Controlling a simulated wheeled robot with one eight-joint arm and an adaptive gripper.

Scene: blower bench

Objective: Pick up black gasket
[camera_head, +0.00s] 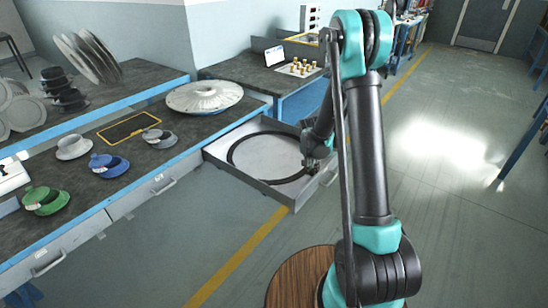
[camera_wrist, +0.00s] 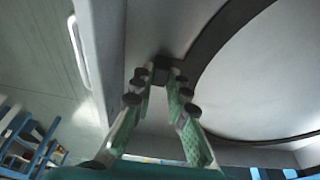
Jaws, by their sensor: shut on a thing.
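The black gasket (camera_head: 232,152) is a large thin ring in the open grey drawer (camera_head: 246,186). Part of its band also shows in the wrist view (camera_wrist: 216,38), curving beside the fingertips. My gripper (camera_head: 311,166) reaches down to the gasket's right side, next to the drawer wall. In the wrist view, the fingers (camera_wrist: 162,76) close on a small dark piece at the outer edge of the ring. Whether the gasket is raised off the drawer floor I cannot tell.
A workbench (camera_head: 190,128) along the left holds a large metal disc (camera_head: 204,96), a yellow-edged black frame (camera_head: 128,129), and green (camera_head: 45,200), blue (camera_head: 108,165) and grey flanged parts (camera_head: 159,137). A side bench (camera_head: 245,73) stands behind the drawer. Open floor lies to the right.

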